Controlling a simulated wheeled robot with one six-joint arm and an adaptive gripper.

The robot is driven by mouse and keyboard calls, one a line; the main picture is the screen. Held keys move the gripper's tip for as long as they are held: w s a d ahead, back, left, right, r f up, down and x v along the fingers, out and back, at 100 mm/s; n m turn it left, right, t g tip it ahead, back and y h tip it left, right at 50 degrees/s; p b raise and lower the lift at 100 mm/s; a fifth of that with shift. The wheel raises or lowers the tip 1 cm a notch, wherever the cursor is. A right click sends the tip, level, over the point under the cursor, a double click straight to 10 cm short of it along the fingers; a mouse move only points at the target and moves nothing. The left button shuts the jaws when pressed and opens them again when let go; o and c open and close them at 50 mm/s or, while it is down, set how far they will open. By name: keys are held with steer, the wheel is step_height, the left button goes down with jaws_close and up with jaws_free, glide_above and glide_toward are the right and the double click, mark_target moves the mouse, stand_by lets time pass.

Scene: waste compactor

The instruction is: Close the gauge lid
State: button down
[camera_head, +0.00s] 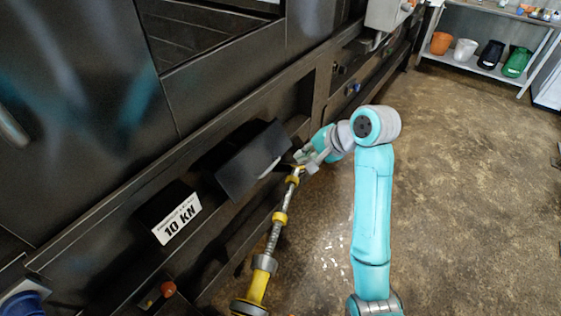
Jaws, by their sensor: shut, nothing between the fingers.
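A black box-like cover (252,162), which looks like the gauge lid, juts out from the dark machine front left of centre. A pale streak, perhaps a handle, shows near its lower right side. No gauge face is visible, and I cannot tell exactly how far the lid is open. My gripper (303,160) is shut and empty at the lid's right end. The fingers are small in the view, and I cannot tell whether they touch the lid.
A yellow and grey rod (272,236) stands just below my gripper. A "10 KN" label (177,219) and an orange-red knob (167,289) are at lower left. A shelf with several pots (466,50) is at the back right. The brown floor (460,190) on the right is clear.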

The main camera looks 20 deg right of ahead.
mark_target(271, 168)
steer(key=x, duration=1.4)
steer(key=shift+f, duration=0.1)
steer(key=shift+w+a+f+t+y, duration=0.4)
steer(key=shift+w+f+t+y, duration=0.15)
steer(key=shift+f+t, duration=0.4)
steer(key=shift+w+a+f+t+y, duration=0.45)
steer(key=shift+f+t+y, duration=0.2)
steer(key=shift+f, duration=0.4)
steer(key=shift+w+a+f+t+y, duration=0.3)
steer(key=shift+w+f+t+y, duration=0.25)
steer(key=shift+f+t, duration=0.4)
steer(key=shift+w+f, duration=0.1)
steer(key=shift+d, duration=0.1)
